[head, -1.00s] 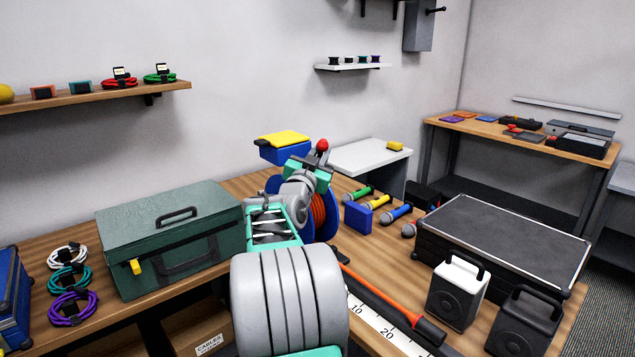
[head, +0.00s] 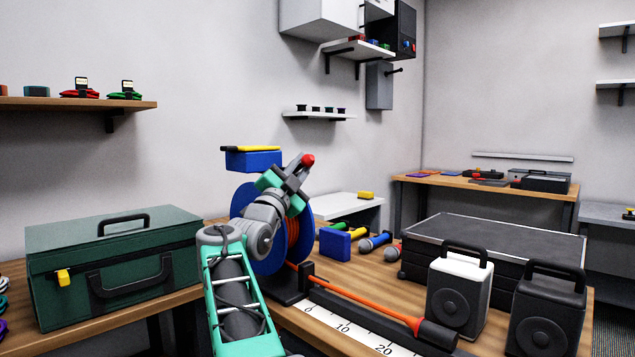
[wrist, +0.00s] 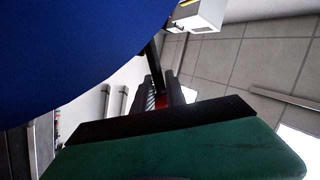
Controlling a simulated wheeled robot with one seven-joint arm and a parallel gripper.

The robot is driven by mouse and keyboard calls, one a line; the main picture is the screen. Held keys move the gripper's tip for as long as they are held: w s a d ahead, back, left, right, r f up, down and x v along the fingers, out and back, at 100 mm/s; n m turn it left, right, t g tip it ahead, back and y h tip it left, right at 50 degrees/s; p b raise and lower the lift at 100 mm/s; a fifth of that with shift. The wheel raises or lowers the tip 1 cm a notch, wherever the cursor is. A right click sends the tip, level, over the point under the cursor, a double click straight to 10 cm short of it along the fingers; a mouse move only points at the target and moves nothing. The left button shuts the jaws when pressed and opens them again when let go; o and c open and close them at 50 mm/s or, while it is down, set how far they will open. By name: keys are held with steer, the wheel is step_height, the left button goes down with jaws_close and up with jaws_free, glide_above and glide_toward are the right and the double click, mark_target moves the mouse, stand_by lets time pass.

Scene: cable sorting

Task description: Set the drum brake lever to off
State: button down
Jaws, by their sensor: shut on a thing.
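The cable drum has blue flanges (head: 241,201) and orange cable (head: 293,238) wound between them. It stands on the wooden bench behind my arm. The brake lever's red knob (head: 307,159) shows at the drum's upper right. My gripper (head: 299,167) is at the knob, with its dark fingers shut around it. In the wrist view, a bit of red (wrist: 162,101) shows between the fingers, with a thin black rod (wrist: 154,64) beyond. The blue flange (wrist: 70,60) fills the upper left there. My arm hides part of the drum, and I cannot read the lever's setting.
A green toolbox (head: 115,255) stands left of my arm. A blue box (head: 253,161) is behind the drum.

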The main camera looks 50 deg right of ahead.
steer(key=shift+s+r+m+g, duration=0.1)
steer(key=shift+s+m+g, duration=0.1)
steer(key=shift+m+g, duration=0.15)
steer(key=c, duration=1.3)
jaws_free()
steer(key=shift+c, duration=0.2)
steer(key=shift+a, duration=0.1)
steer(key=shift+a+f, duration=0.25)
steer(key=shift+f, duration=0.05)
steer(key=v, duration=0.7)
steer(key=shift+b, duration=0.4)
steer(key=shift+s, duration=0.1)
